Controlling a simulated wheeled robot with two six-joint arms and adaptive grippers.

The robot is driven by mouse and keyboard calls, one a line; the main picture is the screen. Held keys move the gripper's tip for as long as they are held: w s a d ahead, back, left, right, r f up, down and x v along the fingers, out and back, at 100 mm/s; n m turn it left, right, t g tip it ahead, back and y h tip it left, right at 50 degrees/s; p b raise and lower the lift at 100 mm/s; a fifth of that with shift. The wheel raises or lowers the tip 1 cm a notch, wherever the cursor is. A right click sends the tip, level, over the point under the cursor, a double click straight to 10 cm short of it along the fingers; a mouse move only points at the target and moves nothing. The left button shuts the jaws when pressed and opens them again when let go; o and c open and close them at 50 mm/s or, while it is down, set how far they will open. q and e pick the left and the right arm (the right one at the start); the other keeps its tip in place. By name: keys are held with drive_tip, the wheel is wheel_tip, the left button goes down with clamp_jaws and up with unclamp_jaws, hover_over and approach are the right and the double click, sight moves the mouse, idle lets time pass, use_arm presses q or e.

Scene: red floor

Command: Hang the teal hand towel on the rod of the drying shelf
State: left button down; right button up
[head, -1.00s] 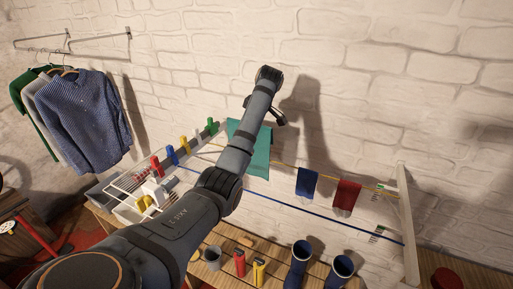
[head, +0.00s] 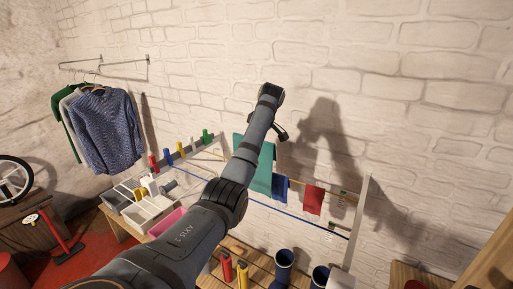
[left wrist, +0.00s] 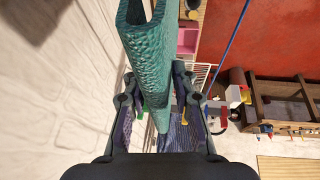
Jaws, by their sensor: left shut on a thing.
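The teal hand towel (head: 265,172) hangs down from my left gripper (head: 279,131), close to the wall in the head view. My left gripper is shut on its upper edge; the arm hides part of the towel and most of the jaws. In the left wrist view the towel (left wrist: 150,60) runs as a folded teal sheet between the fingers (left wrist: 160,108). The yellow rod (head: 331,199) of the drying shelf passes beside the towel; I cannot tell whether they touch. The shelf's white end post (head: 358,218) stands at the right. My right gripper is not in view.
A blue cloth (head: 280,187) and a red cloth (head: 314,200) hang on the rod, the blue one right beside the towel. A blue line (head: 325,228) runs lower. Shirts (head: 105,130) hang at left.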

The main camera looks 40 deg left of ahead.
use_arm(q)
drive_tip(key=r, duration=0.3)
drive_tip(key=shift+a+r, duration=0.15)
drive_tip(key=shift+a, duration=0.05)
drive_tip(key=shift+a+r, duration=0.2)
drive_tip(key=shift+r, duration=0.95)
drive_tip(key=shift+d+r, duration=0.15)
drive_tip(key=shift+r, duration=1.05)
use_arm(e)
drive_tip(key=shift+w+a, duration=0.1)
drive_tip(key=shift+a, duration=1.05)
use_arm(q)
drive_tip(key=shift+s+f, duration=0.1)
